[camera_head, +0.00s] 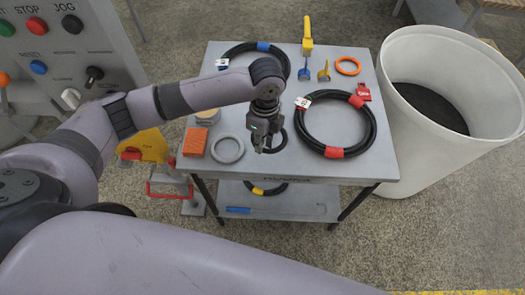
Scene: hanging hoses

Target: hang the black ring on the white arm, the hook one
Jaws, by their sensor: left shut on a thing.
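My left gripper (262,146) points down over the middle of the grey table and is shut on a small black ring (285,140). Part of the ring shows on the gripper's right side; the rest is hidden behind the fingers. I cannot tell whether it touches the tabletop. A short white hooked piece (70,97) sticks out low on the control panel at the left, well apart from the gripper; it is small, and I cannot tell surely that it is the white arm. My right gripper is not in view.
The table (375,176) bears black hoses (372,134), a grey ring (242,151), an orange block (194,141), an orange ring (358,69) and yellow pieces (307,38). A white bin (430,160) stands right. The grey control panel (50,47) has buttons and knobs.

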